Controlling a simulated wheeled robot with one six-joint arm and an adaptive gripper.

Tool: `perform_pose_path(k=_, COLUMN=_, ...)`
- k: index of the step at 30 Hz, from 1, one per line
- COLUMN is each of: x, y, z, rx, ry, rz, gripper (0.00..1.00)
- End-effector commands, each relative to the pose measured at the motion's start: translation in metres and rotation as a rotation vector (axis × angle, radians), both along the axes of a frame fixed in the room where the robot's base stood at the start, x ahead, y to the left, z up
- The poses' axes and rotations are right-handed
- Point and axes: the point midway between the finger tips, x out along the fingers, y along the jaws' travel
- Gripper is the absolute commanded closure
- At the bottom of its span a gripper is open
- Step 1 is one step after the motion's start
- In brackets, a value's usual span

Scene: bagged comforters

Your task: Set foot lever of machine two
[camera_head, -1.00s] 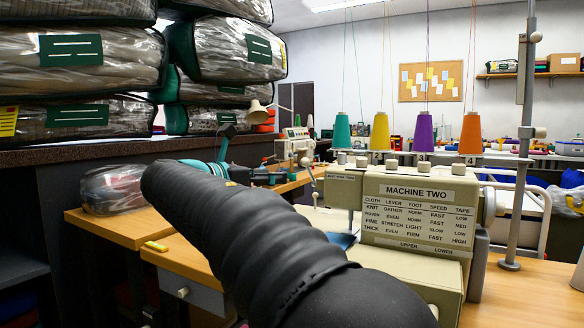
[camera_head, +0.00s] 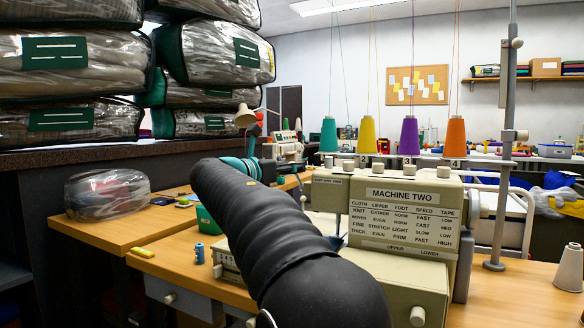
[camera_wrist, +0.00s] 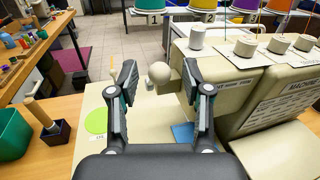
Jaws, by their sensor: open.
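Machine two (camera_head: 402,222) is a cream sewing machine with a printed chart of cloth, lever, foot, speed and tape settings on its front. It stands right of my arm in the head view. In the wrist view its body (camera_wrist: 222,78) fills the right side. A pale round knob (camera_wrist: 159,73) on a small block at the machine's left end shows between my fingers; I cannot tell if they touch it. I cannot read a label that names it the foot lever. My gripper (camera_wrist: 159,85) is open, one finger each side of the knob. In the head view my arm hides most of it.
Four cones of thread stand on top, including a teal cone (camera_head: 328,135). A thread stand pole (camera_head: 503,150) rises at the right. Bagged comforters (camera_head: 70,52) are stacked at the left. A clear bag (camera_head: 107,193) and a green box (camera_head: 205,222) lie on the desks.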

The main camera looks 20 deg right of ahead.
Motion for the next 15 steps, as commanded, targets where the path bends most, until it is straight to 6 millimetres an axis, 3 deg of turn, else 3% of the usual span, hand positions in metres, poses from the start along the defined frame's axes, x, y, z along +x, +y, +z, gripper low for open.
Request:
perform_pose_path(k=6, x=0.0049, y=-0.0114, z=-0.0006, rx=0.0, ry=0.001, rz=0.0, gripper=0.51)
perform_pose_path(k=14, x=0.0051, y=-0.0117, z=-0.0004, rx=0.0, ry=0.001, rz=0.001, gripper=0.51)
perform_pose_path(k=15, x=0.0051, y=-0.0116, z=-0.0004, rx=0.0, ry=0.001, rz=0.001, gripper=0.61)
